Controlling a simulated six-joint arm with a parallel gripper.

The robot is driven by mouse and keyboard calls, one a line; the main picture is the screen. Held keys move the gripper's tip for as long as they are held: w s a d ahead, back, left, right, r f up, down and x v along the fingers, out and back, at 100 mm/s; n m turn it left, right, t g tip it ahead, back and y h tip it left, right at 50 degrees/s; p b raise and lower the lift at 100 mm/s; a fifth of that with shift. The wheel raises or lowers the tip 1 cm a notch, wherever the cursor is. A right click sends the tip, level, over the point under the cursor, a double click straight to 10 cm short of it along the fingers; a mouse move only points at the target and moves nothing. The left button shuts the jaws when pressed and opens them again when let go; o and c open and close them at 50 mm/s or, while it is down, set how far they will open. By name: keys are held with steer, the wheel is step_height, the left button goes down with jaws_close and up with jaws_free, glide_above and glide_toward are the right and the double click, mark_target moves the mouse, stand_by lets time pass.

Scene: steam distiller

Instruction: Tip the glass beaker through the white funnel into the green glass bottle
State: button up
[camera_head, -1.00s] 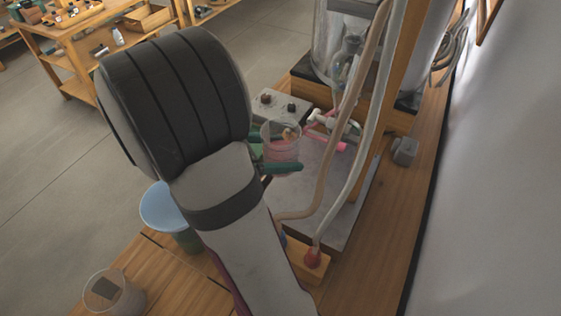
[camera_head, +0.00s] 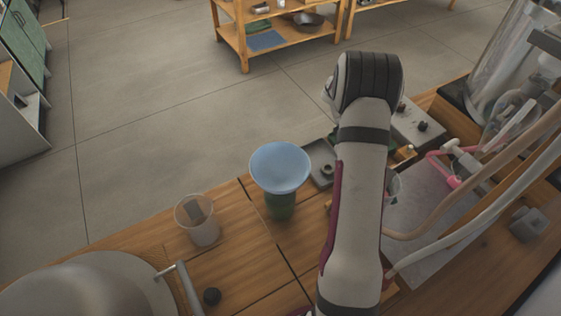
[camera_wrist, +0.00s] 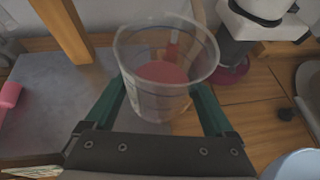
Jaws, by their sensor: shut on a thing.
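My gripper (camera_wrist: 160,92) has two green fingers, shut on the clear glass beaker (camera_wrist: 140,40), one on each side. The beaker is roughly upright in the wrist view and holds pink-red liquid. In the head view my arm hides most of the gripper and beaker; a glass edge shows right of the arm. The funnel (camera_head: 280,166), pale blue-white, sits mouth up on the green glass bottle (camera_head: 281,207), left of my arm. Most of the bottle is under the funnel. A pale rim at the wrist view's lower right (camera_wrist: 297,165) looks like the funnel.
A clear cup (camera_head: 198,222) with a grey label stands left of the funnel. A metal vessel (camera_head: 90,290) is at the lower left. The distiller's tubes (camera_head: 480,170) and a grey slab (camera_head: 425,215) lie right of my arm. Bare wood separates cup and funnel.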

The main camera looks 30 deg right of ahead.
steer(key=w+d+f+m+t+y, duration=0.1)
steer(key=w+m+t+y, duration=0.6)
steer(key=w+m+t, duration=0.8)
steer(key=m+t, duration=0.3)
steer(key=m, duration=0.4)
steer(key=shift+w+d+m+t+y, duration=0.2)
steer(key=shift+d+m+t+y, duration=0.1)
steer(key=shift+t+y, duration=0.1)
steer(key=shift+a, duration=0.1)
steer(key=a+r+n+g+h, duration=0.1)
steer(key=a+r+n+h, duration=0.1)
steer(key=r+h, duration=0.4)
steer(key=shift+a+n+h+p, duration=0.3)
steer(key=shift+a+h, duration=0.55)
steer(key=shift+h, duration=0.25)
steer(key=shift+f+n+h, duration=0.1)
steer(key=shift+n+h, duration=0.2)
steer(key=shift+h, duration=0.5)
